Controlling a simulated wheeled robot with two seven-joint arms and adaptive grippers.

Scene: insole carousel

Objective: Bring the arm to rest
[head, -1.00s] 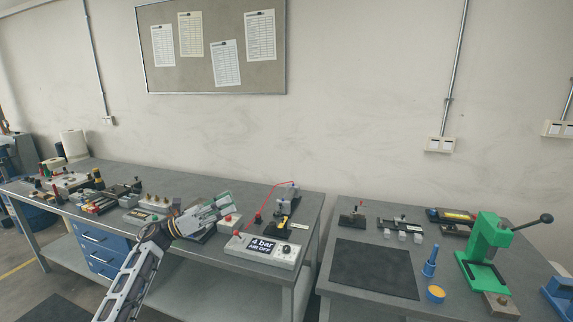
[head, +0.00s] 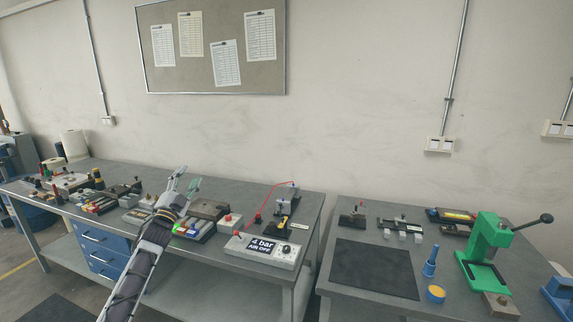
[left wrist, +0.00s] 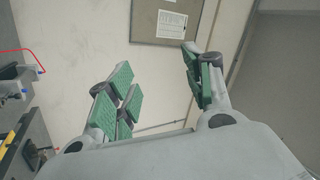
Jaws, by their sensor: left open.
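My left gripper (head: 184,184) is open and empty, raised above the left bench and pointing up and away in the head view. In the left wrist view its green-padded fingers (left wrist: 158,88) are spread wide with nothing between them. Behind them are the wall and the notice board (left wrist: 165,22). My left arm comes in from the bottom left of the head view. My right gripper is not in view.
The left bench (head: 268,212) holds a box labelled "4 bar AIR OFF" (head: 262,250), a red-button box (head: 230,222) and several small fixtures. The right bench holds a dark mat (head: 375,268) and a green press (head: 487,250). A gap separates the benches.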

